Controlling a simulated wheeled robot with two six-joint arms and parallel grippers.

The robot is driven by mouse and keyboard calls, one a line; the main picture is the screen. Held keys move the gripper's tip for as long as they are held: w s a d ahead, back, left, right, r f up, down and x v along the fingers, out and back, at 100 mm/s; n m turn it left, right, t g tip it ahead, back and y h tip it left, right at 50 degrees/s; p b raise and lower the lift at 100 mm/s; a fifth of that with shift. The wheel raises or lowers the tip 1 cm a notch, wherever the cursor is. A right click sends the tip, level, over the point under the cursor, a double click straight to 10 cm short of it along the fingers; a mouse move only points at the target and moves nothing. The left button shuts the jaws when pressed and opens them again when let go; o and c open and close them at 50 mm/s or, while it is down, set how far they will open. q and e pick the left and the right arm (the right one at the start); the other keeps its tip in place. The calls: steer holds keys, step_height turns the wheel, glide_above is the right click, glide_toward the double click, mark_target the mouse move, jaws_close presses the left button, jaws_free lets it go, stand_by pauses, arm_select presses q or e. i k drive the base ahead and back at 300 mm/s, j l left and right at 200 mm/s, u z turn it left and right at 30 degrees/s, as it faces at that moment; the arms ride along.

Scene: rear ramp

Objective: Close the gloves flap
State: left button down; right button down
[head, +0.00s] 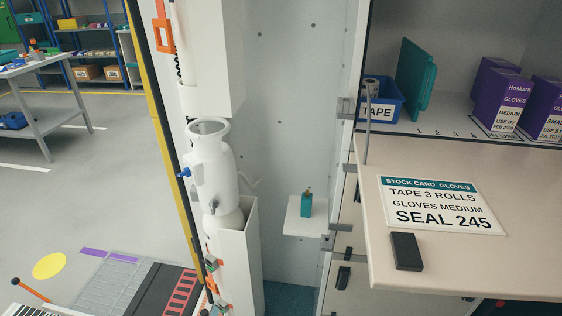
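The gloves flap (465,263) is a cream panel at the right in the head view. It lies folded down, open, in front of a white compartment (450,62). A stock card (440,204) on its face reads "STOCK CARD GLOVES, TAPE 3 ROLLS, GLOVES MEDIUM, SEAL 245". A small black block (406,251) sits on the panel near its front left edge; I cannot tell if it is a handle or loose. Neither of my grippers is in view.
Purple glove boxes (498,94), a blue tape bin (382,105) and a teal panel (416,78) stand in the compartment. A small shelf (302,226) holds a green bottle (306,203). A grey table (50,68) stands at far left; floor before it is clear.

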mark_target(444, 217)
steer(key=k+j+z, duration=0.1)
steer(key=z, duration=0.25)
steer(key=k+z, duration=0.15)
steer(key=z, duration=0.2)
